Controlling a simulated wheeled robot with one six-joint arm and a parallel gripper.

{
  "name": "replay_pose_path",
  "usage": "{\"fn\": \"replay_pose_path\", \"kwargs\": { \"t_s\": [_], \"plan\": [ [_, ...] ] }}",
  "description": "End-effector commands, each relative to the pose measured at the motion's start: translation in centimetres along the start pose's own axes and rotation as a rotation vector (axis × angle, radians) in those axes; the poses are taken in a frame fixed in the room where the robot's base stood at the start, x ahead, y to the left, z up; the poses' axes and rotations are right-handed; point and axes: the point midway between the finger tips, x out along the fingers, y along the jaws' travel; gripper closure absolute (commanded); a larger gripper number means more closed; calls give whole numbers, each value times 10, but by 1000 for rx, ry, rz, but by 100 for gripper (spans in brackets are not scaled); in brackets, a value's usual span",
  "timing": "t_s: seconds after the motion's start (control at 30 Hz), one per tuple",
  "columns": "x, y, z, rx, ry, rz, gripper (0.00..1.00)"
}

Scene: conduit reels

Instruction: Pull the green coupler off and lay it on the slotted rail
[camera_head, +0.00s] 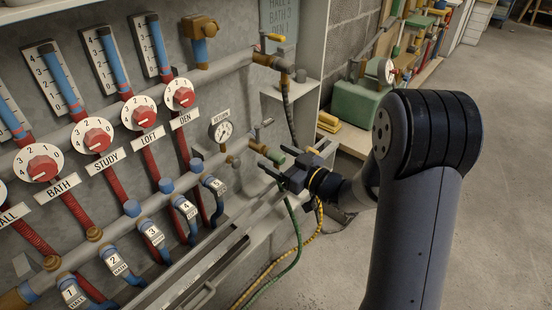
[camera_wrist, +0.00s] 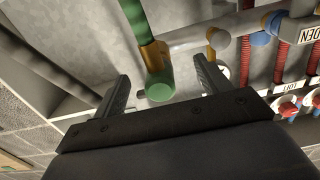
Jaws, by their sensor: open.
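The green coupler (camera_head: 276,156) sits at the end of a brass fitting (camera_head: 257,146) on the pipe by the wall. In the wrist view the coupler (camera_wrist: 160,88) shows its round end, in line between my two fingers, with a gap on each side. My gripper (camera_head: 287,168) is open and empty, close to the coupler; its fingers also show in the wrist view (camera_wrist: 161,72). The slotted rail (camera_head: 180,282) is a long grey bar running along the wall below the pipes, to the lower left of my gripper.
A round gauge (camera_head: 221,131) and numbered blue valves (camera_head: 152,235) are left of my gripper. Red dials (camera_head: 98,135) line the wall. Green and yellow hoses (camera_head: 294,235) hang below my gripper. A shelf with a green box (camera_head: 355,108) stands behind. The floor at right is clear.

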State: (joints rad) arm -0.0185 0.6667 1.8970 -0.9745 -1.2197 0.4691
Motion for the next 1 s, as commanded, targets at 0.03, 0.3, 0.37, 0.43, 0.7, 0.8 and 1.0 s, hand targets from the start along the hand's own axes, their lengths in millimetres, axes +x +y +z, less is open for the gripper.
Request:
{"fn": "replay_pose_path", "kwargs": {
  "t_s": [0.03, 0.3, 0.37, 0.43, 0.7, 0.8, 1.0],
  "plan": [
    [0, 0, 0, 0, 0, 0, 28],
    [0, 0, 0, 0, 0, 0, 28],
    [0, 0, 0, 0, 0, 0, 28],
    [0, 0, 0, 0, 0, 0, 31],
    [0, 0, 0, 0, 0, 0, 53],
    [0, 0, 0, 0, 0, 0, 61],
    [0, 0, 0, 0, 0, 0, 77]
  ]
}}
